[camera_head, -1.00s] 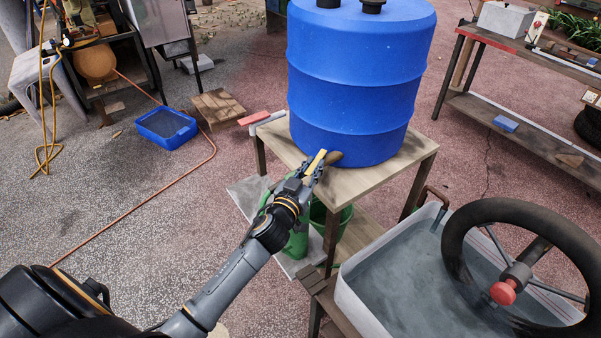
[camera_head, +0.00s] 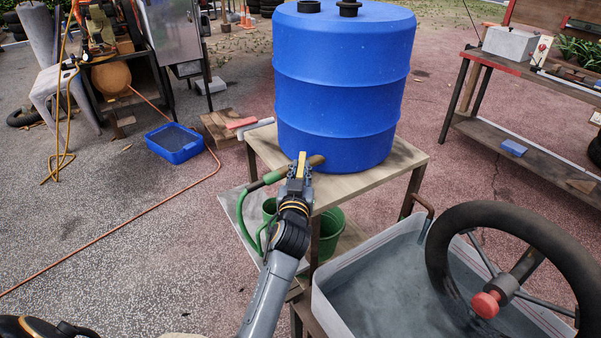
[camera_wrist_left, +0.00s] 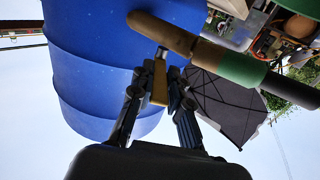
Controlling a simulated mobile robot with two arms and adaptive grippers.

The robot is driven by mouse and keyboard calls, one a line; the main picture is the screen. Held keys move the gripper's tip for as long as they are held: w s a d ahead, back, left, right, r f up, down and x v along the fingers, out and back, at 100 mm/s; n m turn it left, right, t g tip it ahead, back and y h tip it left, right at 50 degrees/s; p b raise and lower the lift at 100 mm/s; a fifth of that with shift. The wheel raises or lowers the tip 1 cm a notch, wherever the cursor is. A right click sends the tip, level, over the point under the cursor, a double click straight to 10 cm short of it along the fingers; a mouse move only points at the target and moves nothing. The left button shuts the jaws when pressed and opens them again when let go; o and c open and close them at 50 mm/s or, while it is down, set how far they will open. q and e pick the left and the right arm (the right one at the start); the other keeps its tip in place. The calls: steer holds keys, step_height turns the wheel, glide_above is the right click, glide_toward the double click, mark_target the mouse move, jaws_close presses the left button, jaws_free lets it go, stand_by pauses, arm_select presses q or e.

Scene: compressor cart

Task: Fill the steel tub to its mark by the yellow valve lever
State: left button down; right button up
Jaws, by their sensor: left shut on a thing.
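The yellow valve lever (camera_head: 302,163) stands at the brown outlet pipe (camera_head: 317,160) low on the blue barrel (camera_head: 340,85). My left gripper (camera_head: 298,172) is shut on the lever. In the left wrist view the lever (camera_wrist_left: 160,82) sits between the fingers (camera_wrist_left: 160,92), beside the pipe (camera_wrist_left: 165,34). A green hose (camera_head: 241,212) runs from the pipe's left end and curls down beside the table. A pale grey tub (camera_head: 322,306) with a grey surface inside stands at the right; whether it is steel and its mark cannot be told. My right gripper is not in view.
The barrel stands on a wooden table (camera_head: 400,163), with green buckets (camera_head: 331,222) below. A black wheel (camera_head: 437,255) with a red hub hangs over the tub. A blue basin (camera_head: 174,152) and orange hose (camera_head: 100,259) lie on open ground at left. A workbench (camera_head: 505,147) stands at right.

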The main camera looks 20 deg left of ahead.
mark_target(300, 169)
arm_select(q)
steer(key=c, duration=1.3)
jaws_free()
step_height(300, 169, up, 10)
steer(key=shift+r, duration=0.1)
